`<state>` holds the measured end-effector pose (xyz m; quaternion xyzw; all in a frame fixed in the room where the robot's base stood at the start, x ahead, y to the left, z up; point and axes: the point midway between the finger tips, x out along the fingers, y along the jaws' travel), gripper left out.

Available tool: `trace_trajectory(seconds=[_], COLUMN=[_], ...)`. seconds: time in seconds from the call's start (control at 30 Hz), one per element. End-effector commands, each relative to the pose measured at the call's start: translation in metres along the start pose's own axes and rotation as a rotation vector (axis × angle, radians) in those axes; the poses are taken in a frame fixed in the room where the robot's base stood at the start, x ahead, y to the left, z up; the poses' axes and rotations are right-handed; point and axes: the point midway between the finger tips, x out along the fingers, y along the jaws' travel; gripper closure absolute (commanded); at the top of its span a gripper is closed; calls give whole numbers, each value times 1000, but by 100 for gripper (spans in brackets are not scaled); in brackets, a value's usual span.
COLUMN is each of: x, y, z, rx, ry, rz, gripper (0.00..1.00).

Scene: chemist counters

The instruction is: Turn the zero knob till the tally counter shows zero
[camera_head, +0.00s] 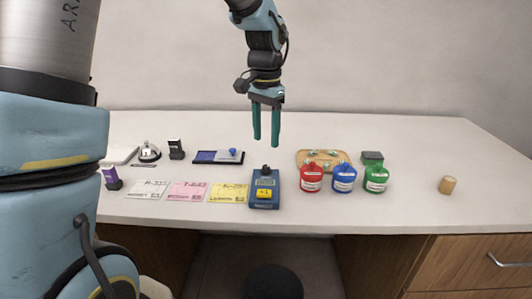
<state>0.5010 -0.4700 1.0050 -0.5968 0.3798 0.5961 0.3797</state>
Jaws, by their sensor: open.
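The tally counter (264,200) is a blue box on the counter, near its front edge and about the middle of the view. It has a yellow display (264,194) whose small marking looks like "+1", though it is hard to read. A dark knob (266,170) stands on top at its back end. My gripper (265,143) has two green fingers pointing down with a gap between them. It is open and empty, above the knob in the picture and apart from it.
White (148,190), pink (187,191) and yellow (228,192) cards lie left. A bell (149,152) stands farther back. A cork-coloured cylinder (447,185) stands far right.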

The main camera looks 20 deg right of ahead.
Motion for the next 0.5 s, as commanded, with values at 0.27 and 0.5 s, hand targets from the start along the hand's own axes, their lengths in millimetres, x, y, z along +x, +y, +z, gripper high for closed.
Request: trace_trajectory(seconds=[0.27, 0.5], x=[-26, -27], y=[0, 0], z=[0, 0], rx=[0, 0], ry=[1, 0], rz=[0, 0], gripper=[41, 41])
